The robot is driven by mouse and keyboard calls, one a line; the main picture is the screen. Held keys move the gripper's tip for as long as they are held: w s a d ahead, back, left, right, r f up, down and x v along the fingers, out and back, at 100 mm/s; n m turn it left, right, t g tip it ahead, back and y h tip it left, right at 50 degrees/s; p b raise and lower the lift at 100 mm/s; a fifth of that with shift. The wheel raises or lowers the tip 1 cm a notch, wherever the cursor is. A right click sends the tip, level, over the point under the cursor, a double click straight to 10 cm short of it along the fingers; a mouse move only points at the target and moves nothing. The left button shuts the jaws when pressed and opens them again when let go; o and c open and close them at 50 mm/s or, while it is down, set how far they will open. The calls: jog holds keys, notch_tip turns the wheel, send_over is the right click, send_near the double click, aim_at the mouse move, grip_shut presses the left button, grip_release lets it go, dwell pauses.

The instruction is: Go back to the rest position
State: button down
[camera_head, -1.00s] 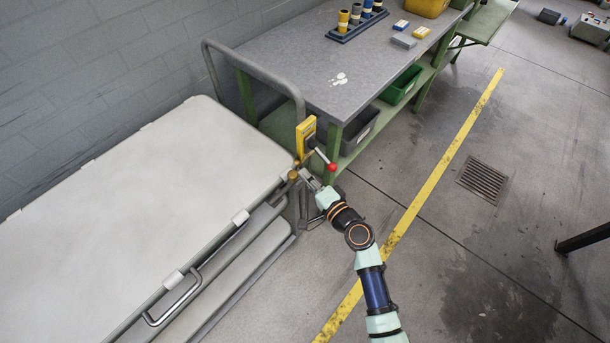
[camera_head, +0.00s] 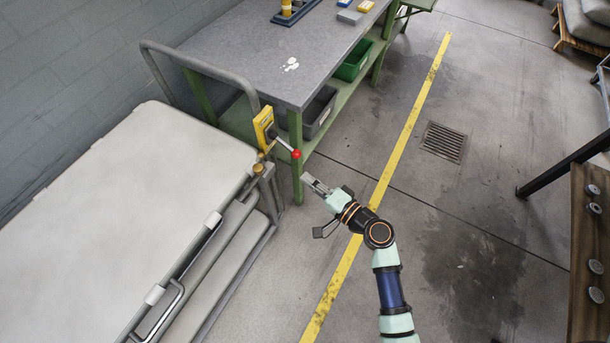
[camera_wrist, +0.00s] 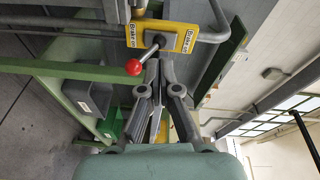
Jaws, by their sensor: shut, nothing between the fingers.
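My gripper (camera_head: 307,179) is shut and empty in the head view. It hangs over the floor just right of the cart's corner, apart from the yellow switch box (camera_head: 263,127). A lever with a red ball knob (camera_head: 296,154) sticks out from the box toward the right. In the wrist view my fingers (camera_wrist: 160,68) are together in the middle. The red knob (camera_wrist: 133,67) shows just left of the fingertips, and the labelled yellow box (camera_wrist: 172,37) is beyond them. My arm reaches in from the bottom right of the head view.
A white-topped cart (camera_head: 120,210) with a grey rail stands at the left. A green-framed workbench (camera_head: 268,70) with bins beneath is behind. A dark beam (camera_head: 565,166) and a wooden board with knobs (camera_head: 592,270) are at the right. The floor around the yellow line (camera_head: 405,135) is clear.

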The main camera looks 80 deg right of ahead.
dwell(0.5)
jog(key=w+a+r+n+t+y+p, duration=0.1)
jog(key=w+a+r+n+y, duration=0.35)
jog(key=w+a+n, duration=0.35)
jog(key=w+a+r+n+y+p, duration=0.1)
jog(key=w+a+r+n+y, duration=0.35)
jog(key=w+a, duration=0.35)
jog(key=w+a+r+n+g+y+p, duration=0.1)
jog(key=w+a+r+n, duration=0.1)
jog(key=a+r+n, duration=0.35)
jog(key=w+a+r+n+g+p, duration=0.1)
jog(key=w+a+r+n, duration=0.1)
jog(key=a, duration=0.7)
jog(key=w+a+r+n+y+p, duration=0.1)
jog(key=w+a+r+n, duration=0.2)
jog(key=a, duration=0.4)
notch_tip(320, 180, up, 40)
jog(key=s+a+p, duration=0.1)
jog(key=s+p, duration=0.1)
jog(key=p, duration=3.6)
jog(key=shift+a+n, duration=0.15)
jog(key=shift+n, duration=0.15)
jog(key=shift+f, duration=0.15)
